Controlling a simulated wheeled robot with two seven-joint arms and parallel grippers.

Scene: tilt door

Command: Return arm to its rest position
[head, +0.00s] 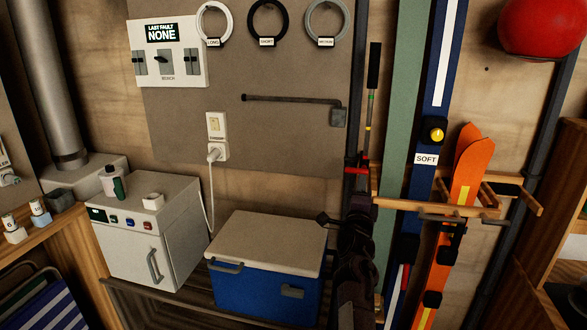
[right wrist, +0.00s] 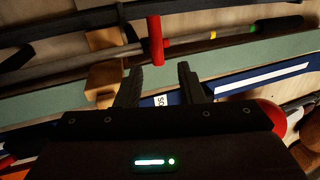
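In the right wrist view my right gripper (right wrist: 158,72) shows two dark fingers spread apart. Nothing shows held between them. Beyond them are the green board (right wrist: 240,50) and the blue ski (right wrist: 230,85) with its SOFT label. A red clip (right wrist: 155,40) on the pole rack lies past the fingertips; no contact can be made out. In the head view a dark segmented shape (head: 355,245) rises beside the cooler, but I cannot tell whether it is my right arm. My right fingertips are not clear there. My left gripper does not show.
A blue cooler (head: 262,290) with a pale lid stands by a small white cabinet (head: 165,250). The orange skis (head: 462,190) and wooden rack pegs (head: 520,192) project at the right. A red ball (head: 542,25) is high at the right. Switches and hanging rings line the wall.

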